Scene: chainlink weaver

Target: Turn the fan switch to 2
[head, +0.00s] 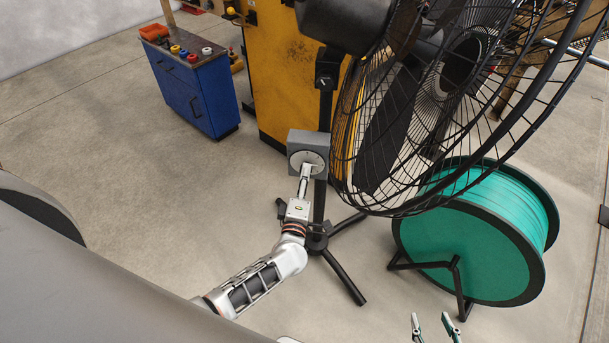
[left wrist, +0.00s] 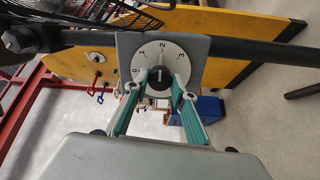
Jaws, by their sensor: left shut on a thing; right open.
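The fan switch is a grey box (head: 308,141) on the black stand of the large caged fan (head: 375,125). In the left wrist view its round white dial (left wrist: 163,53) carries printed numbers, with a 2 at the top. A black knob (left wrist: 159,76) sits in the middle with a short white mark. The mark looks roughly upright, but its exact setting is too small to tell. My left gripper (head: 306,168) is shut on the knob, with a green-padded finger on each side. My right gripper (head: 433,318) is open and empty at the bottom of the head view.
A large green cable reel (head: 430,245) stands on a black frame right of the fan stand. A yellow cabinet (head: 270,75) stands behind the switch, with a blue cabinet (head: 200,95) to its left. The floor left of the stand is clear.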

